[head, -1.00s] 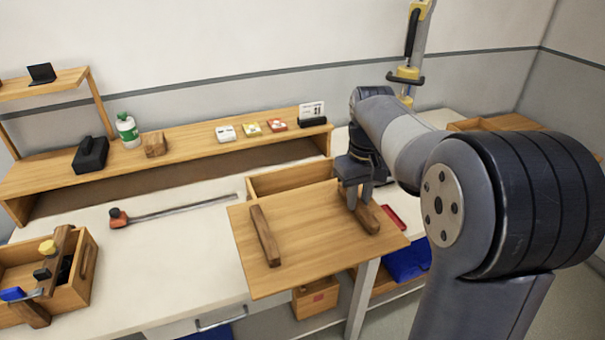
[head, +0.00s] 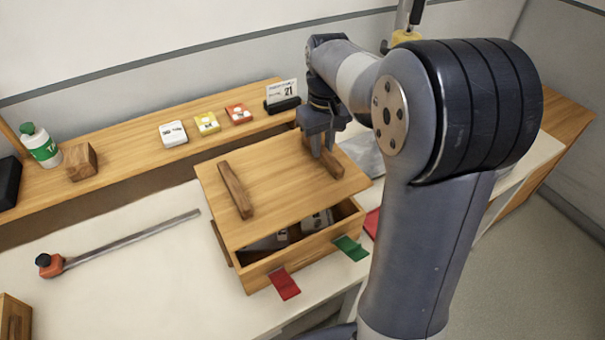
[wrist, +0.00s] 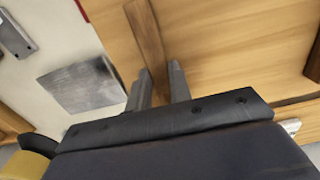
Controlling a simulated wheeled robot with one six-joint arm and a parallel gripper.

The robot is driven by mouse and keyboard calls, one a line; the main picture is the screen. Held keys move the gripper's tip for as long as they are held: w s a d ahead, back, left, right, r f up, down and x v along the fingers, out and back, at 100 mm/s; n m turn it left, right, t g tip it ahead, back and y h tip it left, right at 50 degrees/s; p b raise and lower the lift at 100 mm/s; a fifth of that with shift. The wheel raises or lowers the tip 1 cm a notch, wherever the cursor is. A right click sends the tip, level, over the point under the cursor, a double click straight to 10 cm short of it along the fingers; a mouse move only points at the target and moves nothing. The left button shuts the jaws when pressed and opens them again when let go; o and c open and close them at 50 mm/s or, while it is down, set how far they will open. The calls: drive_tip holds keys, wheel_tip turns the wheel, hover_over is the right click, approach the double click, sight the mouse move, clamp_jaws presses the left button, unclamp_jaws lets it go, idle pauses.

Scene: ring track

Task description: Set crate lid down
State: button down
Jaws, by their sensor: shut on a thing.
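The crate lid (head: 275,175) is a flat wooden board with two dark battens across its top. My gripper (head: 322,154) is shut on the right batten (head: 333,160). The wrist view shows my gripper (wrist: 160,80) at the batten (wrist: 145,35), with the lid (wrist: 210,40) around it. The wooden crate (head: 262,275) stands on the bench beneath the lid. The lid covers the back of the crate, and an opening shows along the front with grey items inside. I cannot tell whether the lid touches the rim at the back.
A long bar clamp (head: 120,242) lies to the left. The shelf behind holds a calendar (head: 282,92), small boxes and a bottle (head: 40,146).

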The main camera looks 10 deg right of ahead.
sight(321, 167)
wheel_tip(321, 167, down, 7)
drive_tip(key=shift+f+p, duration=0.1)
drive_tip(key=shift+p, duration=0.2)
drive_tip(key=shift+f+b, duration=0.35)
drive_tip(key=shift+f, duration=0.25)
drive_tip(key=c, duration=1.3)
unclamp_jaws()
